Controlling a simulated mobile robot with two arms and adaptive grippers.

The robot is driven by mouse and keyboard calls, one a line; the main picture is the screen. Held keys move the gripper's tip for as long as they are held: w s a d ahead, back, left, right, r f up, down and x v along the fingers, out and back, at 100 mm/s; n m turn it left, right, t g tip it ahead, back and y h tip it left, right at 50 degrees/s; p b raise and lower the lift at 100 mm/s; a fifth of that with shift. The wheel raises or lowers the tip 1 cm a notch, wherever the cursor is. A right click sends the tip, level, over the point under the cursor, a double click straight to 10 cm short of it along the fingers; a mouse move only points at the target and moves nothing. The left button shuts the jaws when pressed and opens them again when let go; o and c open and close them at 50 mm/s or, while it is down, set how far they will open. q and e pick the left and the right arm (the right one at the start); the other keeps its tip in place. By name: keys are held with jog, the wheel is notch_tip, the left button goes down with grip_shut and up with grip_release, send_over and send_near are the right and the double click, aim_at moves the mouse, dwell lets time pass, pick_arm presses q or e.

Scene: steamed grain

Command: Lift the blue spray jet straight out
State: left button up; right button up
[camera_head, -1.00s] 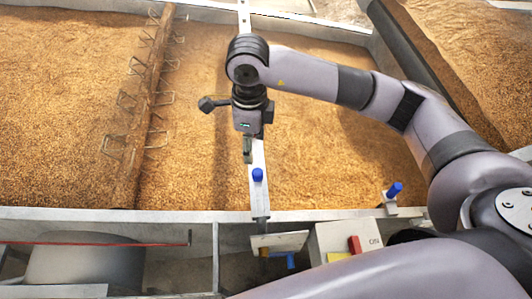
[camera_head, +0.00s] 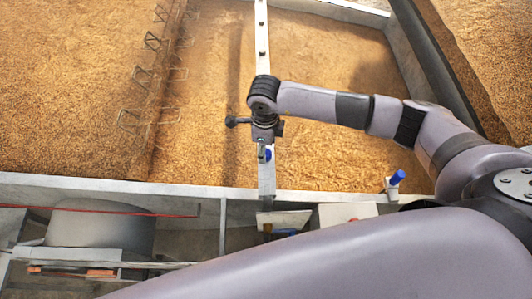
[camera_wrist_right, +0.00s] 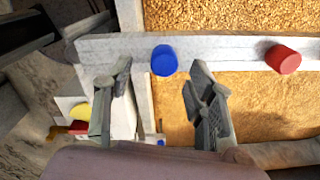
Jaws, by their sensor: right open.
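A blue spray jet (camera_head: 268,155) sits on the pale metal bar (camera_head: 267,178) that runs over the grain, partly hidden by my right gripper (camera_head: 263,152) in the head view. In the right wrist view the jet (camera_wrist_right: 164,60) is a short blue cap on the bar (camera_wrist_right: 215,50). My right gripper (camera_wrist_right: 160,70) is open there, one finger on each side of the jet's near side. I see no clear contact between fingers and jet. My left gripper is not in view.
A red cap (camera_wrist_right: 283,58) sits on the same bar, right of the jet. Another blue-topped fitting (camera_head: 397,178) stands on the trough's front rim (camera_head: 130,188). Wire loops (camera_head: 142,76) line a beam in the grain at left. A switch box (camera_head: 347,212) is below the rim.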

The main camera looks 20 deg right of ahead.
jog(key=f, duration=0.1)
jog(key=f+p, duration=0.1)
jog(key=f, duration=0.1)
jog(key=shift+w+d+f, duration=0.2)
jog(key=shift+w+f, duration=0.05)
jog(key=shift+f, duration=0.5)
jog(key=c, duration=1.2)
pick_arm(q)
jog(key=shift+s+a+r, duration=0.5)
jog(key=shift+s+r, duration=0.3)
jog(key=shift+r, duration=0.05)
pick_arm(e)
jog(key=shift+r, duration=0.1)
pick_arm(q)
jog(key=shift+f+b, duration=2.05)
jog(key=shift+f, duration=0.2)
pick_arm(e)
notch_tip(320, 180, up, 20)
